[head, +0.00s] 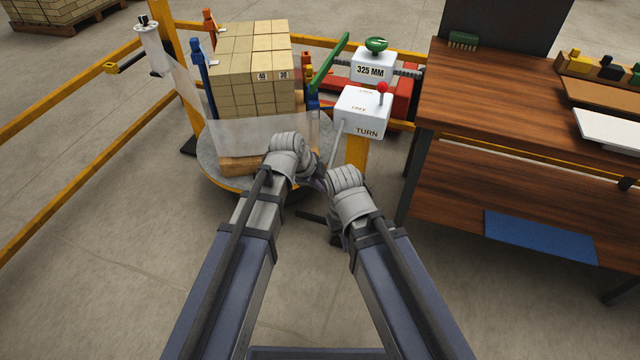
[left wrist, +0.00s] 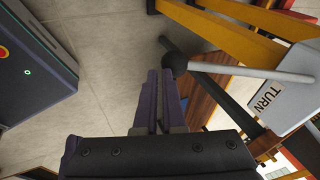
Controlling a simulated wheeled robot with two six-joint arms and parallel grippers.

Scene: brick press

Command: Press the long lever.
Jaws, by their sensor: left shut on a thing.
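The long lever (left wrist: 250,73) is a pale grey rod with a black ball knob (left wrist: 175,62) at its end. It comes out of the white box marked TURN (head: 362,114); in the head view the rod (head: 336,140) slants down from the box's left side. My left gripper (head: 319,182) is at the lower end of the rod. In the left wrist view its purple fingers (left wrist: 163,76) are close together and shut on the knob at their tips. The right wrist is beside the left one, and hides most of my right gripper.
A stack of bricks (head: 248,70) stands on a round turntable (head: 212,172) behind the left arm, with clear film by it. A white 325 MM box (head: 373,67) stands behind the TURN box. A wooden workbench (head: 500,100) is at the right. Yellow rails (head: 60,105) run at the left.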

